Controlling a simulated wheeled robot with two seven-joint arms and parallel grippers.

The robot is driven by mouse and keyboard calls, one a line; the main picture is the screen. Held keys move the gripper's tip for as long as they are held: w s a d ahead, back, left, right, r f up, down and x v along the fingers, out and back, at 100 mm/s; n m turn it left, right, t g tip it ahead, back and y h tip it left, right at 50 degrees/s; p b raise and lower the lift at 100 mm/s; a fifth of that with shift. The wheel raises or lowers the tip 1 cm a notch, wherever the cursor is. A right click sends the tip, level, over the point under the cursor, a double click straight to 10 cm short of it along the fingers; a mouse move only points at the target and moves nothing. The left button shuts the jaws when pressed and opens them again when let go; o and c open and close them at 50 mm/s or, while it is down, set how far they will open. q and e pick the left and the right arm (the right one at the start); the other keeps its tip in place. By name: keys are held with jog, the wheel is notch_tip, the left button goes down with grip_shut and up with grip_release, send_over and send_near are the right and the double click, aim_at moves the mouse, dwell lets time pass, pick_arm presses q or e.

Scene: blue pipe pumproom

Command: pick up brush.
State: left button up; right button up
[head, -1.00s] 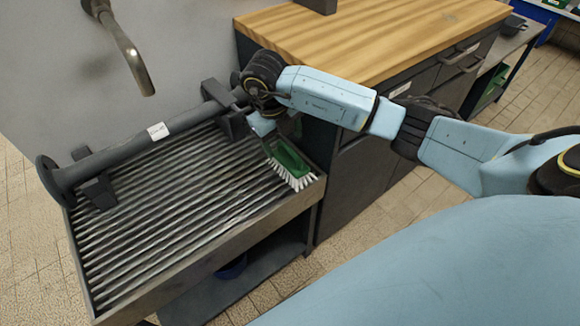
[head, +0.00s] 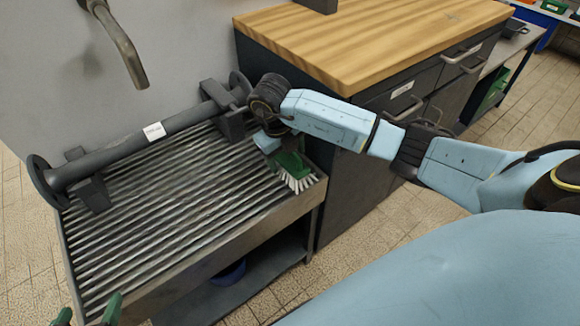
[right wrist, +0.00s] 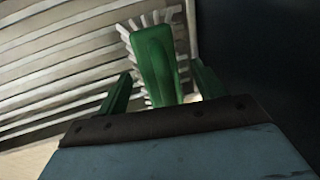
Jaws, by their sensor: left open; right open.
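The brush (head: 295,172) has a green body and white bristles. It lies at the right edge of the ribbed draining surface (head: 170,210). My right gripper (head: 268,143) is at the brush's handle end, its fingers mostly hidden by the wrist in the head view. In the right wrist view the brush (right wrist: 156,55) stands between the two green fingers of my open right gripper (right wrist: 162,75), with gaps visible on both sides. My left gripper (head: 88,310) shows only its green fingertips, apart, at the bottom left, far from the brush.
A dark flanged pipe (head: 135,143) lies on supports across the back of the drainer. A tap (head: 120,45) hangs above it. A wood-topped cabinet (head: 370,35) stands close behind and right of the brush. The drainer's front half is clear.

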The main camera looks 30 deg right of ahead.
pick_arm(q)
jog(key=shift+r, duration=0.1)
pick_arm(e)
jog(key=c, duration=0.9)
jog(key=shift+r, duration=0.25)
pick_arm(q)
jog(key=s+a+f+g+y+p, duration=0.2)
jog(key=s+a+f+g+p, duration=0.15)
jog(key=s+f+g, duration=0.35)
pick_arm(e)
notch_tip(320, 180, up, 3)
jog(key=shift+r+p, duration=0.65)
jog(key=shift+r, duration=0.3)
notch_tip(320, 180, up, 4)
jog(key=p, duration=0.3)
jog(key=shift+r+p, duration=0.15)
jog(key=shift+p, duration=0.2)
pick_arm(q)
jog(key=s+a+f+g, duration=0.1)
jog(key=a+f, duration=0.2)
jog(key=f, duration=0.3)
jog(key=s+a+f+y, duration=0.1)
jog(key=s+a+f, duration=0.1)
jog(key=f, duration=0.5)
jog(key=shift+s+a+f+g, duration=0.15)
jog(key=shift+s+a+g, duration=0.2)
jog(key=shift+a, duration=0.3)
pick_arm(e)
jog(key=shift+r, duration=0.15)
